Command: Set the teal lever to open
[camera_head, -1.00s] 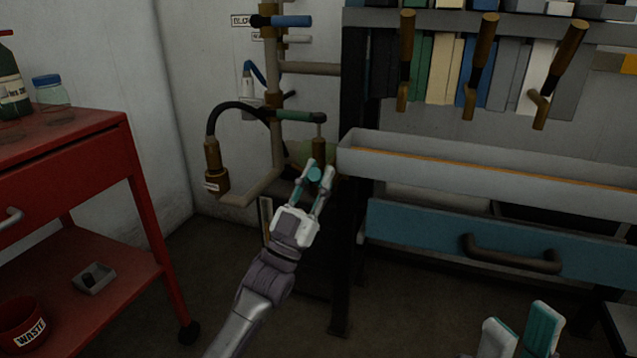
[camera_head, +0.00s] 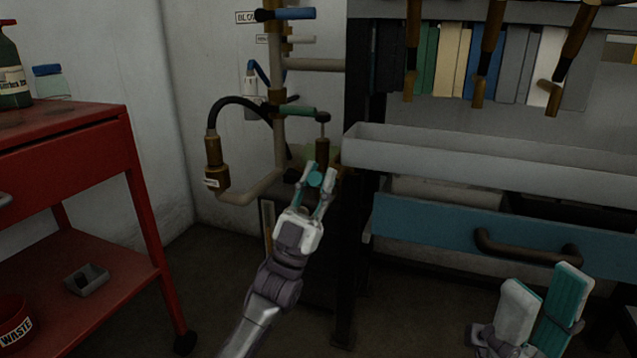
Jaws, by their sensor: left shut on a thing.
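The teal lever (camera_head: 315,180) shows as a round teal end, seen nearly end-on, low beside the pipework. My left gripper (camera_head: 319,178) is shut on it, with one finger on each side. The rest of the lever is hidden behind the fingers, so I cannot tell its exact angle. My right gripper (camera_head: 544,276) is open and empty at the lower right, well apart from the pipes.
A green lever (camera_head: 296,111) and a blue lever (camera_head: 294,13) sit higher on the pipes. A brass fitting (camera_head: 322,152) stands just above my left gripper. A grey trough (camera_head: 480,165) and a blue drawer (camera_head: 420,222) lie right; a red cart (camera_head: 140,190) stands left.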

